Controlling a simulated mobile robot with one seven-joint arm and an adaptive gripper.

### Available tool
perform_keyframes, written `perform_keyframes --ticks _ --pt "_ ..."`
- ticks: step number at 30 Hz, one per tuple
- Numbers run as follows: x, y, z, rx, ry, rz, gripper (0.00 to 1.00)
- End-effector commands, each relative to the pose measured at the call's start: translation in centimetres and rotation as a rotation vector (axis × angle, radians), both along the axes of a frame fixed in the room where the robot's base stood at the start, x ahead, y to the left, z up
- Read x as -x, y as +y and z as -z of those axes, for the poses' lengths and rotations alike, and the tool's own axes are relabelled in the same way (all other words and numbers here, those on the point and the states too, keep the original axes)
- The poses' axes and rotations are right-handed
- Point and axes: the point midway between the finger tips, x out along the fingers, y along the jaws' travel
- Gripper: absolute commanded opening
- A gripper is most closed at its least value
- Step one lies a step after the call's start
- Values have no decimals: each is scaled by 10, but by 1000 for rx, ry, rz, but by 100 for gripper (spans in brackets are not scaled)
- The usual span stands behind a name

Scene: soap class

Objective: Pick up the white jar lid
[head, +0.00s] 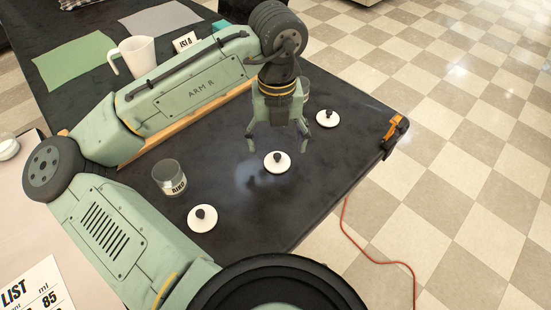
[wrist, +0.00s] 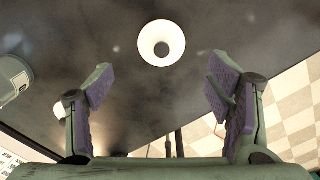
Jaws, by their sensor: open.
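Three round white lids with black knobs lie on the dark tabletop in the head view: a middle lid (head: 277,168), a right lid (head: 328,121) and a front-left lid (head: 202,225). My gripper (head: 278,140) points down, open and empty, above and just behind the middle lid. In the wrist view one white lid (wrist: 162,30) lies beyond the open fingertips (wrist: 158,76), roughly centred between them and apart from both. Another pale lid (wrist: 59,110) shows at the left, partly hidden by a finger.
A glass jar (head: 170,178) with a printed label stands left of the middle lid. Another jar (head: 306,90) is partly hidden behind my gripper. An orange clamp (head: 393,132) sits at the right table edge. A white mug (head: 137,57) and a green sheet (head: 74,62) are at the back left.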

Motion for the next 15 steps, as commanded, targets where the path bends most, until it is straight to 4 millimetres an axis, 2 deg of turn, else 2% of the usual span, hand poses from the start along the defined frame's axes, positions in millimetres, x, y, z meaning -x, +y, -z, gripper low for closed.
perform_keyframes --ticks 5,15 --pt "0 0 12 -1 1 -1 74" --pt "0 -2 57 0 1 0 74"
